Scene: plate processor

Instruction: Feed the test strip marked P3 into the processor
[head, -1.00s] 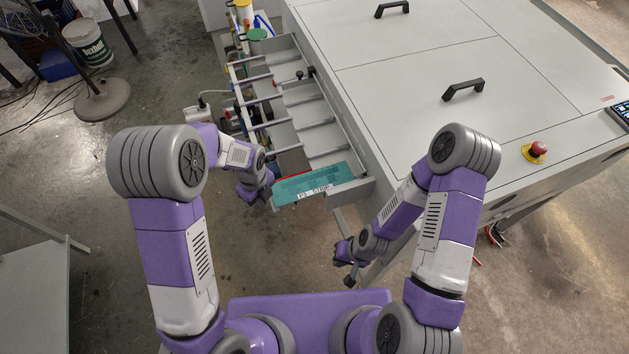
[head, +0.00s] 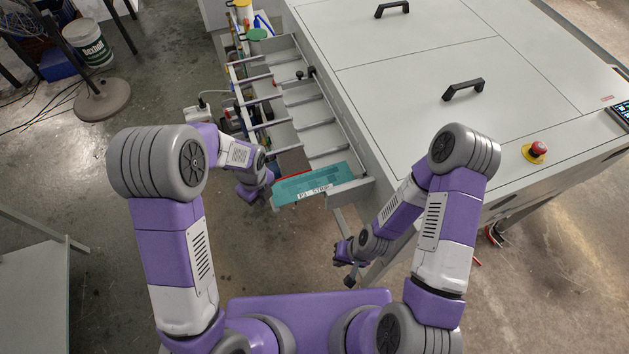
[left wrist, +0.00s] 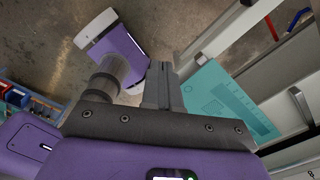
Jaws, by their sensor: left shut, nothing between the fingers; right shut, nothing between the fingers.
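The teal strip labelled P3 STRIP (head: 318,180) lies on the near end of the processor's feed table (head: 326,142), tilted slightly in the picture, its near edge with the white label overhanging toward me. It also shows in the left wrist view (left wrist: 228,98), right of the fingers. My left gripper (head: 268,197) is at the strip's left end; its fingers (left wrist: 163,84) are shut with nothing between them. Whether they touch the strip's edge I cannot tell. My right gripper (head: 347,280) is shut and empty, low in front of the processor, apart from the strip.
The large grey processor (head: 400,60) with black lid handles (head: 463,89) and a red stop button (head: 537,149) fills the right. A shelf with bottles and tools (head: 245,60) runs along the feed table's left side. Open floor lies to the left.

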